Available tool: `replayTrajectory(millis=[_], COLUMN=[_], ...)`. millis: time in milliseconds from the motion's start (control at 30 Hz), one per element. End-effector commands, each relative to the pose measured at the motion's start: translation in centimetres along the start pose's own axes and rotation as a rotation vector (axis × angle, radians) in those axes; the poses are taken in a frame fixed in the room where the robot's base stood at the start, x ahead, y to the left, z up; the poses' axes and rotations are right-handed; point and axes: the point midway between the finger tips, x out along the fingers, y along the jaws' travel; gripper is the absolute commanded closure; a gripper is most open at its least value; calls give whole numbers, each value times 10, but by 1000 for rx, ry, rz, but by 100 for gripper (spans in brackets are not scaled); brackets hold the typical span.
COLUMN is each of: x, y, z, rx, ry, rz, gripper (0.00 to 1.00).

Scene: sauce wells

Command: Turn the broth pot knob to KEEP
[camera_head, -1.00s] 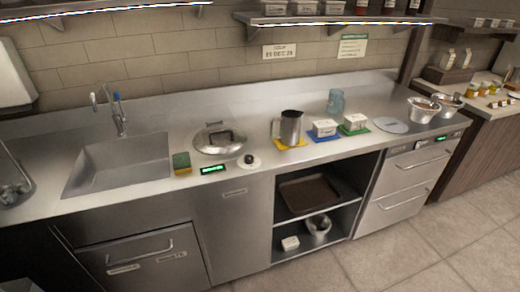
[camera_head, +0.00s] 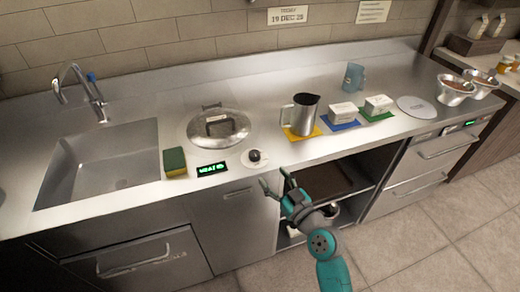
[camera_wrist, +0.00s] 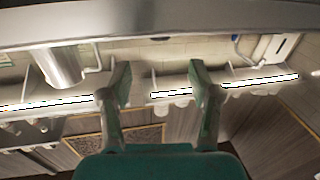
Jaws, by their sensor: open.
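The broth pot (camera_head: 218,126) with its metal lid is set into the steel counter. Its knob (camera_head: 254,156) is a small black knob on a round white dial, right of a green-lit display (camera_head: 212,169). The display's text is too small to read surely. My gripper (camera_head: 277,181) is open and empty, in front of the counter edge, below and slightly right of the knob and apart from it. In the wrist view my gripper's two fingers (camera_wrist: 160,75) are spread with nothing between them; the knob does not show there.
A yellow-green sponge (camera_head: 175,162) lies left of the display, beside the sink (camera_head: 105,160). A metal pitcher (camera_head: 302,114) stands on a yellow mat right of the knob. White tubs (camera_head: 342,112) sit farther right. An open shelf bay is below the counter.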

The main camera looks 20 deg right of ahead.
Motion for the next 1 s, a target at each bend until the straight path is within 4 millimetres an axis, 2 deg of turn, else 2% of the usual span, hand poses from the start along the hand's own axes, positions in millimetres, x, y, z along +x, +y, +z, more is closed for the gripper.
replayTrajectory(millis=[167,600,800,1000], x=[16,88,104,107], y=[0,0,0,0], z=[-1,0,0,0], rx=[0,1,1,1], ry=[2,1,0,0], rz=[-2,-1,-1,0], gripper=[37,37,37,37])
